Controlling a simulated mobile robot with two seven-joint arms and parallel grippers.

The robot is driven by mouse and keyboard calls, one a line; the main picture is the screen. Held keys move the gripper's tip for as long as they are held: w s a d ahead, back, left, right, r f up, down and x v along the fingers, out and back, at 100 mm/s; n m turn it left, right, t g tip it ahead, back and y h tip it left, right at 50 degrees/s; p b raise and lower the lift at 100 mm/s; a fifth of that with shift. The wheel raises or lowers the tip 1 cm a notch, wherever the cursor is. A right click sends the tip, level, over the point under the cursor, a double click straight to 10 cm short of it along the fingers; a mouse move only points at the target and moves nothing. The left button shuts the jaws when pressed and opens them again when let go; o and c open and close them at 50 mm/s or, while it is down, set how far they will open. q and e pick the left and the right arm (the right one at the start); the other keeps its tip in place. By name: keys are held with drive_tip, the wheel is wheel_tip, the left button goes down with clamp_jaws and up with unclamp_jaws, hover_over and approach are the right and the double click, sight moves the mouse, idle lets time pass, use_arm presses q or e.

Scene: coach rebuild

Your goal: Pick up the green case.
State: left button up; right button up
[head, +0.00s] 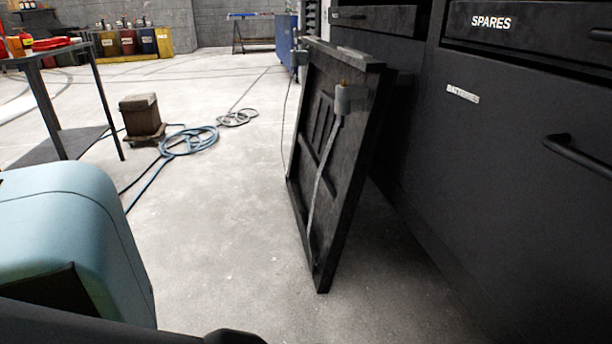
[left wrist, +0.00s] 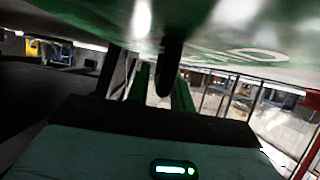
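In the left wrist view a glossy green surface (left wrist: 225,45) with white markings fills the top. It is very close to my left gripper (left wrist: 150,75). I cannot tell whether it is the green case or some larger green thing. A dark upright part reaches up to this surface, and I cannot tell whether it touches or grips it. The finger gap is not clear. No green case shows in the head view. Neither gripper shows there, and my right gripper is in neither view.
A black panel (head: 328,150) leans beside dark drawer cabinets (head: 500,130) on the right in the head view. A metal table (head: 55,60), a small box (head: 141,115) and coiled blue hose (head: 190,140) are at left. The middle floor is clear.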

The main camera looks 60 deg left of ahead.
use_arm(q)
clamp_jaws()
drive_tip(key=shift+w+r, duration=0.1)
drive_tip(key=shift+w, duration=0.05)
idle(0.9)
